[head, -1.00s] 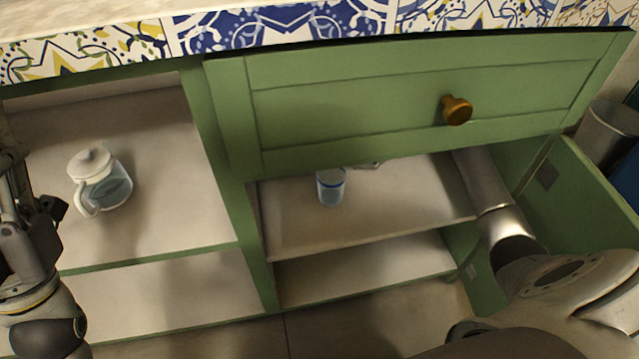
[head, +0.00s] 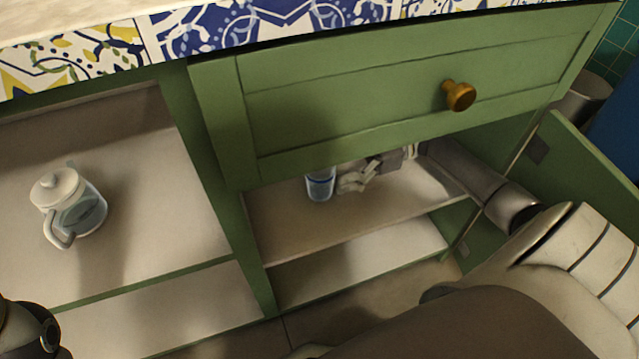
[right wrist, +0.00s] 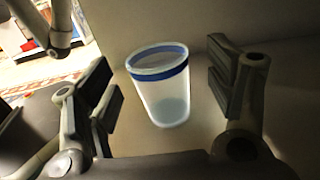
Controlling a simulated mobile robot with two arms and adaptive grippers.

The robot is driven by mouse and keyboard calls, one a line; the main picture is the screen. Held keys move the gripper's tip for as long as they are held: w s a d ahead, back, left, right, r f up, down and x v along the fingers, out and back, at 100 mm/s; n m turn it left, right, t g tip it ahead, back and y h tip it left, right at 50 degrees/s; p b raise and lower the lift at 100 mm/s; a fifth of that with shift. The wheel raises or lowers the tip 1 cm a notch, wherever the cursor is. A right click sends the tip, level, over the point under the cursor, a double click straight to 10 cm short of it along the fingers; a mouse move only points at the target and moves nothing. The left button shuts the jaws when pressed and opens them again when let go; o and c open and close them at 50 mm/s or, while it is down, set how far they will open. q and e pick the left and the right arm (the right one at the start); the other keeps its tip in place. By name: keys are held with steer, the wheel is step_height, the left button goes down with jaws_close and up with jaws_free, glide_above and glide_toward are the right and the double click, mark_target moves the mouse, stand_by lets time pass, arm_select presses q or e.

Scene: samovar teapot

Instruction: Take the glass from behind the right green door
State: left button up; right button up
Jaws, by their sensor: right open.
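The glass (head: 320,184) is a small clear tumbler with a blue band near its rim. It stands upright on the upper shelf (head: 340,222) inside the right cabinet, and its top is partly hidden by the drawer front. The right green door (head: 580,165) is open. My right gripper (head: 345,180) is inside the cabinet, just right of the glass. In the right wrist view, the glass (right wrist: 160,85) stands between the two spread fingers of this gripper (right wrist: 168,95), with gaps on both sides. My left gripper is out of view; only part of my left arm shows.
A green drawer front (head: 410,95) with a brass knob (head: 459,96) hangs over the shelf opening. A green divider (head: 215,185) stands left of the glass. A glass teapot (head: 75,210) with white lid sits in the left compartment. The lower right shelf (head: 350,270) is clear.

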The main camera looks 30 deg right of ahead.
mark_target(322, 173)
steer(key=b+x, duration=0.1)
steer(key=x, duration=0.2)
steer(key=shift+s+a+f, duration=0.1)
steer(key=shift+a+f, duration=0.1)
steer(key=shift+a+r, duration=0.15)
steer(key=shift+a, duration=0.05)
steer(key=c, duration=1.2)
steer(key=shift+o, duration=0.2)
steer(key=shift+r, duration=0.2)
